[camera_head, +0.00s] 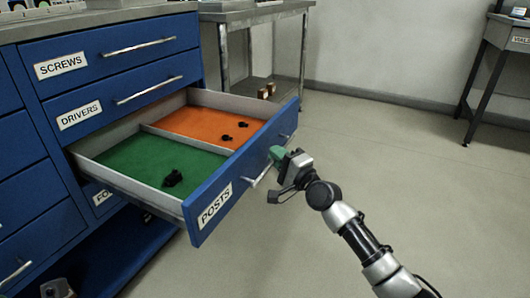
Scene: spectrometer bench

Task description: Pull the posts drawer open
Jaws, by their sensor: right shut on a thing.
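The posts drawer (240,178) is blue-fronted, bears a POSTS label (214,204) and stands well out from the cabinet. Inside are a green section (150,160) and an orange section (195,122), split by a grey divider. My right gripper (277,155) is shut on the drawer's bar handle (260,178), in front of the drawer face. Its fingertips hide part of the bar. A small dark grey part at the bottom left edge may be my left gripper (57,288), mostly cut off.
The SCREWS drawer (110,52) and DRIVERS drawer (125,92) above are shut. Another labelled drawer (100,197) lies below, partly hidden. A grey table (255,12) stands behind, another (500,45) at the far right. The floor (400,190) at the right is clear.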

